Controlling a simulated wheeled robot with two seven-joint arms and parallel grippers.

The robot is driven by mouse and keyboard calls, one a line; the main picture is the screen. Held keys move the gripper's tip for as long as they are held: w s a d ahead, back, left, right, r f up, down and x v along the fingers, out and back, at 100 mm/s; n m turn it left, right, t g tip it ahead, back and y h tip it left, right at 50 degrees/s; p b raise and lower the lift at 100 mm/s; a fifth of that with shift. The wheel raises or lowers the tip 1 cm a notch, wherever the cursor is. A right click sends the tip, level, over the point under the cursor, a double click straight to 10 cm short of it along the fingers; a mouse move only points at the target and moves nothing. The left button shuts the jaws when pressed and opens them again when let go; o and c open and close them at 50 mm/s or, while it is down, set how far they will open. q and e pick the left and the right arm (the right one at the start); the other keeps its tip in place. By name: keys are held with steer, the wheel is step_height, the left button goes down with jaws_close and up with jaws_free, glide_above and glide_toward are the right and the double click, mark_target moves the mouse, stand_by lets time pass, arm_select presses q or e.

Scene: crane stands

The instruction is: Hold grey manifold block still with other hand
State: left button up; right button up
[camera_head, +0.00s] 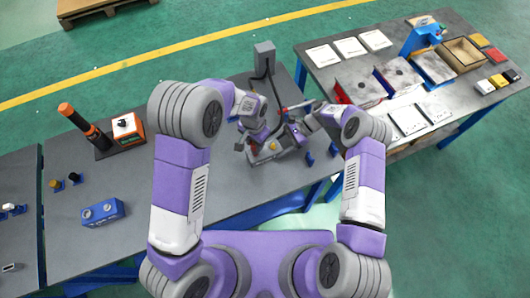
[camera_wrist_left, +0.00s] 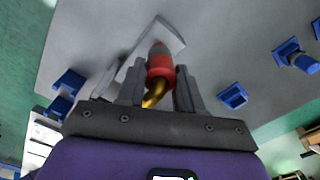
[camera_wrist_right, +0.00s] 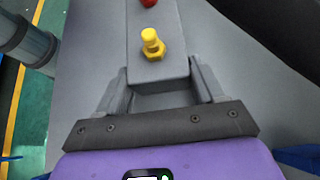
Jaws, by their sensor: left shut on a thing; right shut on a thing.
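The grey manifold block (camera_head: 262,155) lies on the grey table in the head view, partly hidden by my arms. In the right wrist view the block (camera_wrist_right: 155,70) runs away from my right gripper (camera_wrist_right: 160,85), whose fingers are shut on the sides of its near end. A yellow hex fitting (camera_wrist_right: 152,44) and a red piece (camera_wrist_right: 149,2) stand on its top. My left gripper (camera_wrist_left: 160,88) is shut on a red and brass fitting (camera_wrist_left: 160,72) with a bent brass end. A pale grey part (camera_wrist_left: 165,38) shows just beyond it; I cannot tell whether they touch.
A grey post (camera_head: 264,58) with a dark cable stands behind the block. Blue holders (camera_wrist_left: 232,96) stand on the table nearby. A blue box (camera_head: 103,212) and an orange device (camera_head: 126,128) are at left. A second table (camera_head: 440,140) with trays is at right.

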arm_select(q)
steer(key=shift+r, duration=1.5)
arm_select(e)
steer(key=o, duration=1.3)
steer(key=shift+o, duration=0.2)
steer(key=v, duration=1.2)
steer(key=shift+s, duration=0.1)
arm_select(q)
steer(key=shift+r+p, duration=1.4)
steer(key=shift+r, duration=0.6)
arm_select(e)
steer(key=shift+r, duration=1.45)
